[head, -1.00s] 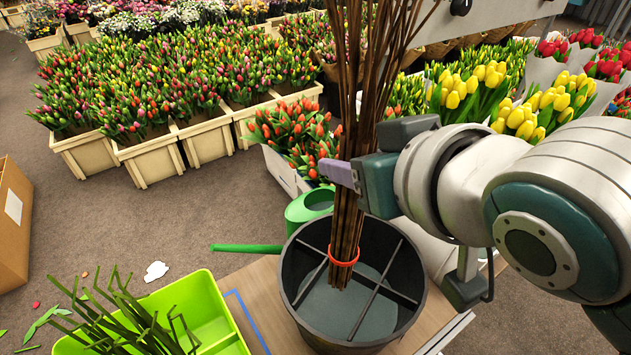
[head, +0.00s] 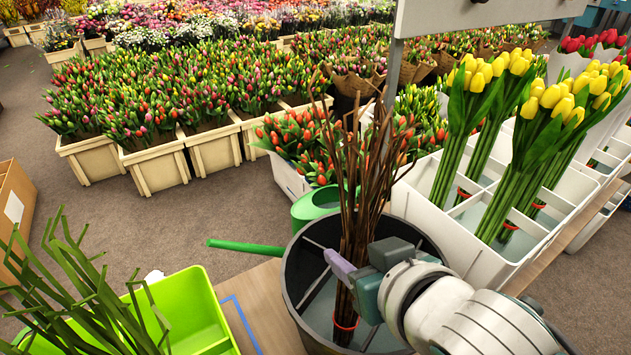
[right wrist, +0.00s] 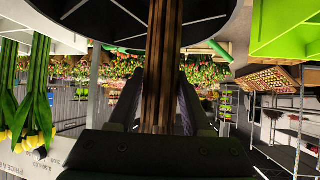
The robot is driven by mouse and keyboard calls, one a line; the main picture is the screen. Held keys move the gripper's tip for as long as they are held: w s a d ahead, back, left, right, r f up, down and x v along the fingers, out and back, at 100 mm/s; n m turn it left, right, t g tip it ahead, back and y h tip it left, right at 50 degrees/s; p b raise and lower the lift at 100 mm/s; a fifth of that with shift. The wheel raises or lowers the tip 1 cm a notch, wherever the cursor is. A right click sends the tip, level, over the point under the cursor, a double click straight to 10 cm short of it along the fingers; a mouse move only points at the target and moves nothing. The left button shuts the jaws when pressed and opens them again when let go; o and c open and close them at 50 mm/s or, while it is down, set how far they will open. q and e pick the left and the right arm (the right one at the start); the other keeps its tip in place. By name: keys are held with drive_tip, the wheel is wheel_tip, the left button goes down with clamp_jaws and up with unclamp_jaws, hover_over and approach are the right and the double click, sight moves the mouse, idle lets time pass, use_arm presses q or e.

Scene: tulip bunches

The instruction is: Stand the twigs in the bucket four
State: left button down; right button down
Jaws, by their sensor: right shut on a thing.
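A bundle of brown twigs (head: 352,200) with an orange-red band (head: 346,324) stands nearly upright, its lower end inside the dark bucket (head: 292,282). My right gripper (head: 352,274) is shut on the twigs above the band, at about the bucket's rim in the picture. In the right wrist view the twigs (right wrist: 162,60) run between the fingers toward the dark bucket (right wrist: 95,15). Whether their ends touch the bucket floor cannot be told, and my arm hides part of the bucket's inside. My left gripper is not in view.
A lime green tub (head: 200,315) with green stems stands left of the bucket. A green watering can (head: 312,205) is behind it. A white divided crate (head: 450,232) with yellow tulips stands at the right. Wooden tulip boxes (head: 155,165) line the back.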

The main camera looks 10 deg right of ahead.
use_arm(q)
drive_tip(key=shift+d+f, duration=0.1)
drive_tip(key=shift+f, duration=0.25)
use_arm(e)
drive_tip(key=shift+f, duration=0.55)
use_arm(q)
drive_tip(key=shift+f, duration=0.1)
use_arm(e)
drive_tip(key=shift+f, duration=0.1)
drive_tip(key=shift+c, duration=1.7)
unclamp_jaws()
drive_tip(key=shift+s+r+p, duration=0.2)
drive_tip(key=shift+r+p, duration=0.1)
drive_tip(key=shift+r, duration=0.05)
use_arm(q)
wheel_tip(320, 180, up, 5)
drive_tip(key=p, duration=0.4)
use_arm(e)
drive_tip(key=s+d+r+g, duration=0.2)
drive_tip(key=s+r, duration=0.1)
drive_tip(key=s, duration=0.3)
drive_tip(key=s+d+r+g+h, duration=0.1)
drive_tip(key=s+d+r+g, duration=0.1)
drive_tip(key=s, duration=0.5)
drive_tip(key=s+d+r+g, duration=0.3)
drive_tip(key=s+r, duration=0.3)
drive_tip(key=s, duration=0.1)
drive_tip(key=shift+s+n, duration=0.15)
drive_tip(key=shift+n, duration=0.15)
